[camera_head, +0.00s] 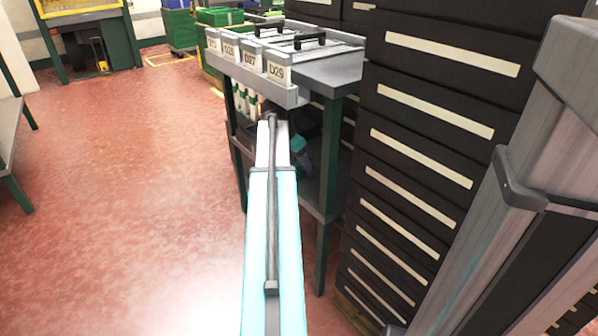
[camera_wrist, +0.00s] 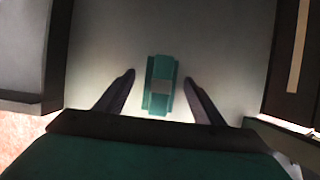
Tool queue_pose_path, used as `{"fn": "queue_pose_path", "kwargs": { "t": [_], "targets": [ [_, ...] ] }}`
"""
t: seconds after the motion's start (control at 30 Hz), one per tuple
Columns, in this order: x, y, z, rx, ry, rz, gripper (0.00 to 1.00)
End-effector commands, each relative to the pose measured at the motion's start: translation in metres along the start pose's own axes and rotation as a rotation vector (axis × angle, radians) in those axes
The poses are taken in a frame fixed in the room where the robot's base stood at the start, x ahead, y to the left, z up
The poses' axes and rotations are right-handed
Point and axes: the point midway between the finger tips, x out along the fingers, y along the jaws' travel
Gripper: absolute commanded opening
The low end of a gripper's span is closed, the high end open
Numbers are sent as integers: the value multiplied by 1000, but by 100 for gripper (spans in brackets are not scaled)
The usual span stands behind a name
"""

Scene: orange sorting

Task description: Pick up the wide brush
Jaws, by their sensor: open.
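A teal block-like thing with a grey patch in its middle, which looks like the wide brush (camera_wrist: 160,104), lies on a pale grey surface (camera_wrist: 215,50) in the wrist view. My gripper (camera_wrist: 160,77) is open, with one dark finger on each side of the brush. Gaps show between the brush and both fingers, and nothing is held. I cannot tell the height of the fingers above the surface. In the head view my arm reaches toward the grey workbench (camera_head: 335,72) and hides part of its lower level. The brush cannot be made out there.
A tall stack of black drawers (camera_head: 425,115) with pale label strips stands close on the right. The bench top carries label cards (camera_head: 276,71) and dark-handled lids. Bench legs (camera_head: 327,160) flank the lower level. Open red floor (camera_head: 130,170) lies to the left.

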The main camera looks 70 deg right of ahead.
Motion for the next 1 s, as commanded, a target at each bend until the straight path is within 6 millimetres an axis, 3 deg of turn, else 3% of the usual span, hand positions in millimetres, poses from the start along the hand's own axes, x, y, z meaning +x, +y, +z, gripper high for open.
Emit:
{"fn": "queue_pose_path", "kwargs": {
  "t": [0.63,0.67,0.9,1.0],
  "targets": [
    [1,0,0,1,0,0,62],
    [1,0,0,1,0,0,61],
    [1,0,0,1,0,0,20],
    [1,0,0,1,-1,0,17]
  ]
}}
